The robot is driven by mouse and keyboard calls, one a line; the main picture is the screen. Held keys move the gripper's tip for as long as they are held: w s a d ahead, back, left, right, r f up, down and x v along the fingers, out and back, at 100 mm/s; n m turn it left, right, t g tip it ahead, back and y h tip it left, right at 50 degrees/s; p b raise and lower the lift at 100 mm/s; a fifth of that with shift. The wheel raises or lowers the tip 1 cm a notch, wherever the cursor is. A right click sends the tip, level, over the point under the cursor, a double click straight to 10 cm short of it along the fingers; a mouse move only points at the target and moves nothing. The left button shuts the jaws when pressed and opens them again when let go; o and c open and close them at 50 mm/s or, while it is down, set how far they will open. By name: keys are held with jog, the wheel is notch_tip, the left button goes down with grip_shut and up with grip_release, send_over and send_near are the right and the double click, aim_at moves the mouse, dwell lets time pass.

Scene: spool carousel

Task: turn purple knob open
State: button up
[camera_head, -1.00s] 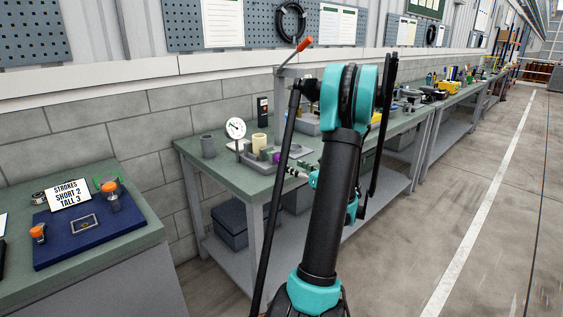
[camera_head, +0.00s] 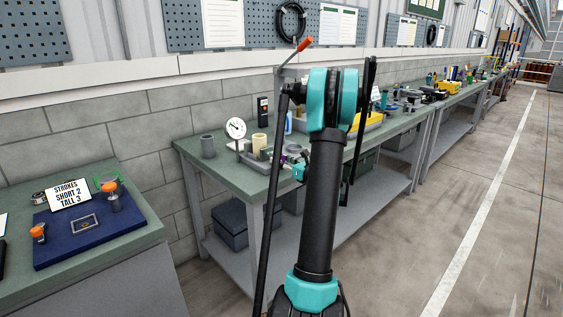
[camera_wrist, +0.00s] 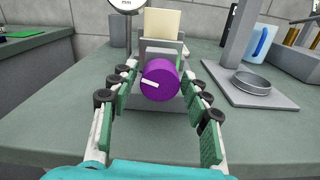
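The purple knob (camera_wrist: 163,72) is in the middle of the wrist view, on the front of a grey block. A white line on its face runs from near the centre to the left edge, slightly upward. My gripper (camera_wrist: 160,76) is open, with one finger on each side of the knob. The fingertips are level with its sides, and narrow gaps seem to show. I cannot tell whether either finger touches it. In the head view my arm hides most of the knob and gripper.
The fixture stands on the green workbench (camera_head: 222,174). A dial gauge (camera_head: 236,128) and a cream block (camera_wrist: 162,23) stand behind the knob. To the right is a grey stand with a round dish (camera_wrist: 252,82). A blue mat (camera_head: 80,240) lies on the left bench.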

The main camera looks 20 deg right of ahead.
jog(key=c, duration=0.8)
jog(key=shift+n, duration=0.3)
jog(key=shift+n, duration=2.7)
jog(key=o, duration=1.1)
jog(key=shift+o, duration=0.2)
jog(key=v, duration=1.2)
